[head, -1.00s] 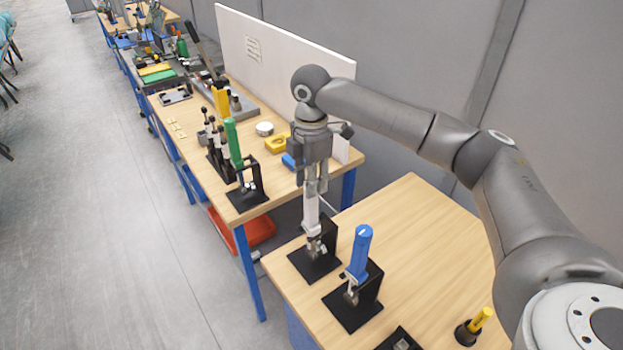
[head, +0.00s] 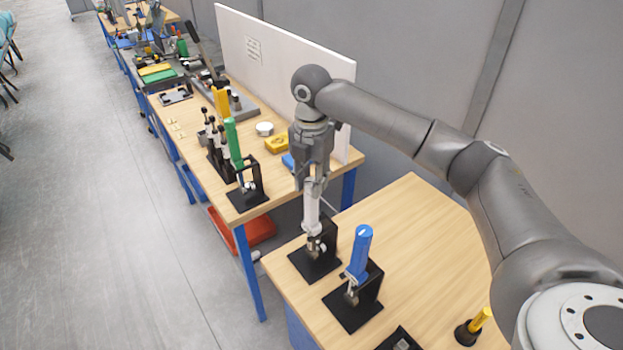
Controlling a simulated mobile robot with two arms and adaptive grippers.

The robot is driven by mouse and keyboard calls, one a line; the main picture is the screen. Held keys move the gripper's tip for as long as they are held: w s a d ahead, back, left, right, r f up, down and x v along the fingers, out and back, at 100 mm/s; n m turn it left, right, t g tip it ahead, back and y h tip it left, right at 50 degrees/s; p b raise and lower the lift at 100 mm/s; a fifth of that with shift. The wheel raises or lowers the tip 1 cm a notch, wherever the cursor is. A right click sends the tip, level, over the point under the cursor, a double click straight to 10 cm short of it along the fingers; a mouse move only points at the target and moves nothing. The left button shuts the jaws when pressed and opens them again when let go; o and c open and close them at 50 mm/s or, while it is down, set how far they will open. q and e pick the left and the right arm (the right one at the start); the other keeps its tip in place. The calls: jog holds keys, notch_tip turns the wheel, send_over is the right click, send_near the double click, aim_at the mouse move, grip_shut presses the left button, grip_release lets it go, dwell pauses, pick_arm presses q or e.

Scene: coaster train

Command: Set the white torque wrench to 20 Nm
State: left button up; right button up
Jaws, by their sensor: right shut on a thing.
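The white torque wrench (head: 311,208) stands upright in a black stand (head: 314,262) near the left edge of the near table. My right gripper (head: 313,183) reaches down from above and is shut on the top of the wrench's handle. The gripper hides the upper end of the handle. The scale on the wrench is too small to read. My left gripper is not in view.
A blue torque wrench (head: 360,252) stands in its own stand just right of the white one. A yellow-handled tool (head: 475,326) is at the table's front right. A green wrench (head: 233,142) stands on the far table. The near table's middle is clear.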

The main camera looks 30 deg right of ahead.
aim_at(311, 181)
jog(key=shift+r, duration=0.1)
dwell(0.7)
jog(key=o, duration=1)
jog(key=shift+r, duration=0.1)
notch_tip(311, 181, up, 12)
